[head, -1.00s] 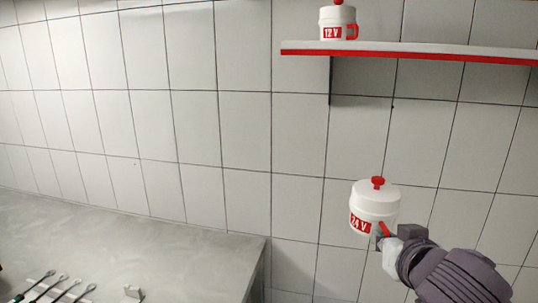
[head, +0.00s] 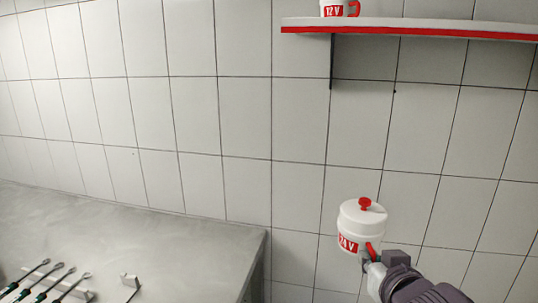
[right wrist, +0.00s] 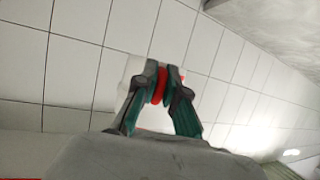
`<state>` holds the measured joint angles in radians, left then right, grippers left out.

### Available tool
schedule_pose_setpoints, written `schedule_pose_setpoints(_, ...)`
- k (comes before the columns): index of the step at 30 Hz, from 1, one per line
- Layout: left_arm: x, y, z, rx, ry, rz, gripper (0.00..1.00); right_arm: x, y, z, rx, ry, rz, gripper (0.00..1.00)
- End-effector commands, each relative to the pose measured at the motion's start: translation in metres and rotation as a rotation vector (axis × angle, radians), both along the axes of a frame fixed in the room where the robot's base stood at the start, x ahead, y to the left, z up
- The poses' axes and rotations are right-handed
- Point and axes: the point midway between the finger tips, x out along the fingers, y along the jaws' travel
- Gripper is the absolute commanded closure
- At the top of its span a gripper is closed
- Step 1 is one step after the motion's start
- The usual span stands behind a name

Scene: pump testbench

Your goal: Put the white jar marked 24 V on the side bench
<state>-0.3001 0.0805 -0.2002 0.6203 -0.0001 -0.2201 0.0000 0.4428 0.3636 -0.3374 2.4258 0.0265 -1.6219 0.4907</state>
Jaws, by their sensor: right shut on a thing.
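The white jar marked 24 V (head: 360,221) has a red knob on its lid, a red label and a red handle. It hangs in the air in front of the tiled wall, right of the grey bench (head: 170,240). My right gripper (head: 370,262) is shut on its red handle. In the right wrist view the fingers (right wrist: 161,85) pinch the red handle, with part of the white jar (right wrist: 132,78) behind them. The jar looks about upright, tilted slightly. My left gripper is not in view.
A red-edged shelf (head: 420,29) on the wall holds another white jar marked 12 V (head: 334,9), cut by the top edge. Several tools (head: 45,282) and a small metal bracket (head: 130,283) lie at the bench's front. The bench's middle and back are clear.

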Motion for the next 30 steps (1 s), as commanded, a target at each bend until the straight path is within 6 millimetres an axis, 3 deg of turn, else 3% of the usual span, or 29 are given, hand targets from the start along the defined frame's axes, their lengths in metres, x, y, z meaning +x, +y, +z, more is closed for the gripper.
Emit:
schedule_pose_setpoints(1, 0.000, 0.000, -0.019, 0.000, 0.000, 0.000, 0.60, 0.000, 0.000, -0.017, 0.001, -0.007, 0.000, 1.00)
schedule_pose_setpoints(7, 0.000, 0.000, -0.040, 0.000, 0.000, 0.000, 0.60, 0.000, 0.000, -0.037, 0.001, -0.008, 0.001, 1.00)
schedule_pose_setpoints(13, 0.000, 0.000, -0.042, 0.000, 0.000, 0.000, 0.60, -0.004, 0.000, -0.055, 0.004, -0.002, -0.003, 1.00)
schedule_pose_setpoints(24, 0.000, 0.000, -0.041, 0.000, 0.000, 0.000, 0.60, -0.041, -0.001, -0.135, 0.007, 0.001, -0.008, 1.00)
schedule_pose_setpoints(30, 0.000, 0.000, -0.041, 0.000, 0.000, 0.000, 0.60, -0.057, 0.000, -0.155, 0.003, -0.005, -0.001, 1.00)
